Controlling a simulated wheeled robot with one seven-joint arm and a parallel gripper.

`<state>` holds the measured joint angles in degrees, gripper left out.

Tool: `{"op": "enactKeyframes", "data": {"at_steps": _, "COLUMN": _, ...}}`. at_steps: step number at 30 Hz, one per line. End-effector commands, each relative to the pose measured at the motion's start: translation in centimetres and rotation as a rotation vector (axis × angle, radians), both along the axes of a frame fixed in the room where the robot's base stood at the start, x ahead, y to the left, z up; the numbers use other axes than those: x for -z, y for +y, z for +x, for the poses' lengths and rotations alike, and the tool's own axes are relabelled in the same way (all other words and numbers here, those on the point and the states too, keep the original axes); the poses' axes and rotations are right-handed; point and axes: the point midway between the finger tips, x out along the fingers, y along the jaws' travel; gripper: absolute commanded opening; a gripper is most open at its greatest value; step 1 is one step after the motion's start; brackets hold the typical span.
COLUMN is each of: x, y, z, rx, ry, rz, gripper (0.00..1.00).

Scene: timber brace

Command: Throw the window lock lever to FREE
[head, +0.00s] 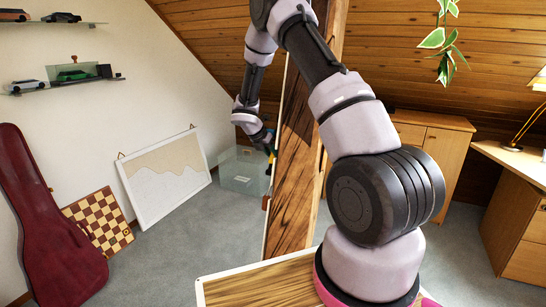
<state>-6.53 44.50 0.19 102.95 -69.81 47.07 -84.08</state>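I cannot make out a window lock lever or any FREE mark in the head view. My gripper (268,140) is at the far end of my arm, left of the timber post (297,160), and partly hidden by the post's edge. A small dark, yellow and green patch shows at the gripper's end, too small to tell what it is. Whether the fingers are open or shut does not show.
A clear glass box (240,182) stands low behind the post. A framed board (165,180), a chessboard (98,222) and a red instrument case (50,225) lean on the left wall. A wooden desk (520,210) stands right. Grey carpet is open at left.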

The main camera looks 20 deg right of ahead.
Motion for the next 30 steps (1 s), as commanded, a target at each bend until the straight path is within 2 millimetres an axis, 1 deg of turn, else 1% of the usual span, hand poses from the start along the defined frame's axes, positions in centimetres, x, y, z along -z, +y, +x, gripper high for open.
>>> {"op": "enactKeyframes", "data": {"at_steps": 7, "x": 0.32, "y": -0.17, "z": 0.31, "rx": -0.002, "ry": 0.042, "rz": 0.044, "gripper": 0.0}}
{"op": "enactKeyframes", "data": {"at_steps": 21, "x": 0.39, "y": -0.26, "z": 0.3, "rx": -0.003, "ry": 0.052, "rz": 0.05, "gripper": 0.0}}
{"op": "enactKeyframes", "data": {"at_steps": 22, "x": 0.39, "y": -0.26, "z": 0.3, "rx": -0.003, "ry": 0.052, "rz": 0.05, "gripper": 0.45}}
{"op": "enactKeyframes", "data": {"at_steps": 23, "x": 0.39, "y": -0.27, "z": 0.29, "rx": -0.003, "ry": 0.052, "rz": 0.05, "gripper": 0.46}}
{"op": "enactKeyframes", "data": {"at_steps": 30, "x": 0.38, "y": -0.27, "z": 0.26, "rx": -0.001, "ry": 0.053, "rz": 0.05, "gripper": 0.46}}
